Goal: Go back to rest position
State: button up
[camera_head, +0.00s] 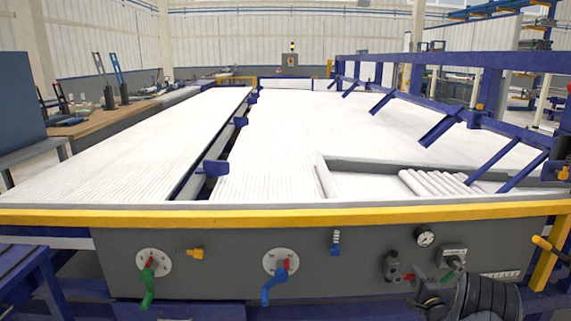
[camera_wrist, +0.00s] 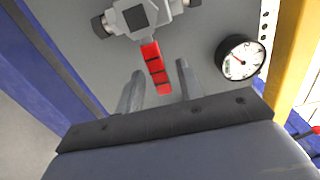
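My gripper (camera_wrist: 159,74) shows in the wrist view with its two grey fingers spread apart. The red lever (camera_wrist: 154,60) of a grey valve on the panel lies in view between the fingers, with a gap on each side. Whether the lever is at the fingers' depth I cannot tell. In the head view my gripper (camera_head: 424,301) is at the lower right, in front of the grey panel (camera_head: 210,255) and below the valve (camera_head: 392,267). Its fingers are hard to make out there.
A round gauge (camera_wrist: 240,58) is right of the lever in the wrist view. The panel has a green-handled valve (camera_head: 148,284) and a blue-handled valve (camera_head: 276,284). A yellow rail (camera_head: 280,216) runs above. White pipes (camera_head: 433,183) lie on the table behind, beneath blue beams (camera_head: 430,92).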

jog(key=shift+w+r, duration=0.15)
jog(key=shift+w, duration=0.25)
jog(key=shift+r+n, duration=0.55)
jog(key=shift+n, duration=0.65)
jog(key=shift+s+a, duration=0.1)
